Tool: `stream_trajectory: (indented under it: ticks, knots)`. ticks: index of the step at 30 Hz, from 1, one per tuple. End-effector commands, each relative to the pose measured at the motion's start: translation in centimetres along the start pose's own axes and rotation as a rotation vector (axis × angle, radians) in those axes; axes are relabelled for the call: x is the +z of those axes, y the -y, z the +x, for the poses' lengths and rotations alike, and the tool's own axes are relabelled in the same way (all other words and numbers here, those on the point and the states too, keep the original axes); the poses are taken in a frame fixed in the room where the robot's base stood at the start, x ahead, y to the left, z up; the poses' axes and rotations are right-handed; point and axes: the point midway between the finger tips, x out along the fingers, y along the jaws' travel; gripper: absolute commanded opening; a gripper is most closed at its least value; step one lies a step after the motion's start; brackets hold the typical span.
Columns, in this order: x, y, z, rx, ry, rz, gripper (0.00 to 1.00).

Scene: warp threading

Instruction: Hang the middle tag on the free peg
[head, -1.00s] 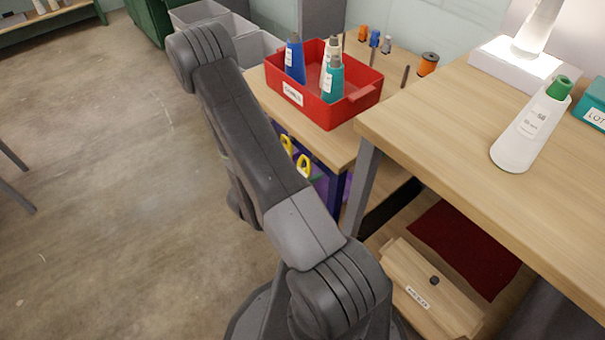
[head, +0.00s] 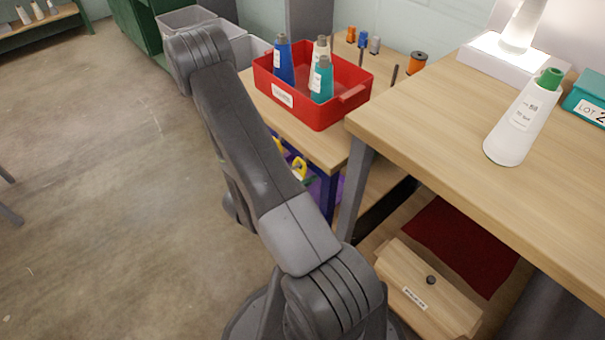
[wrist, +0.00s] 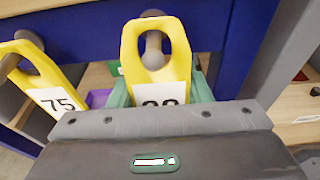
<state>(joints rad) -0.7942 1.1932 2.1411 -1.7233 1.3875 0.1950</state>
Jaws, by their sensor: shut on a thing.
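My gripper (wrist: 162,92) is shut on the lower part of a yellow tag (wrist: 178,50), the middle one in the wrist view. The tag has a white number label, partly hidden by my gripper. A grey peg (wrist: 153,45) shows within its hole; I cannot tell whether the tag rests on it. A second yellow tag (wrist: 20,52), labelled 75, is at the left around another grey peg. Both pegs are at a blue rail (wrist: 90,30). In the head view, a yellow tag (head: 299,169) shows under the small table; my gripper is hidden there.
A red tray (head: 318,117) with blue, white and teal cones stands on the small table (head: 325,145). A taller wooden table (head: 430,125) with a white cone (head: 520,125) is at the right. A grey post (wrist: 285,60) stands right of the held tag.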

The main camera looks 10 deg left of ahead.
Motion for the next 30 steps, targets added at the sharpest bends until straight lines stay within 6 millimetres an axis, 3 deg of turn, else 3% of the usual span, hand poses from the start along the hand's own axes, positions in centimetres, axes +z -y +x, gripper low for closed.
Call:
stream_trajectory:
  ticks: [2, 3, 7, 20, 30]
  knots:
    - [0.0, 0.0, 0.0, 0.0, 0.0, 0.0, 0.23]
    - [0.0, 0.0, 0.0, 0.0, 0.0, 0.0, 0.47]
    - [0.0, 0.0, 0.0, 0.0, 0.0, 0.0, 0.7]
    - [0.0, -0.1, -0.7, 0.002, 0.0, -0.001, 0.7]
    - [0.1, -0.1, -4.7, 0.006, 0.0, -0.001, 0.7]
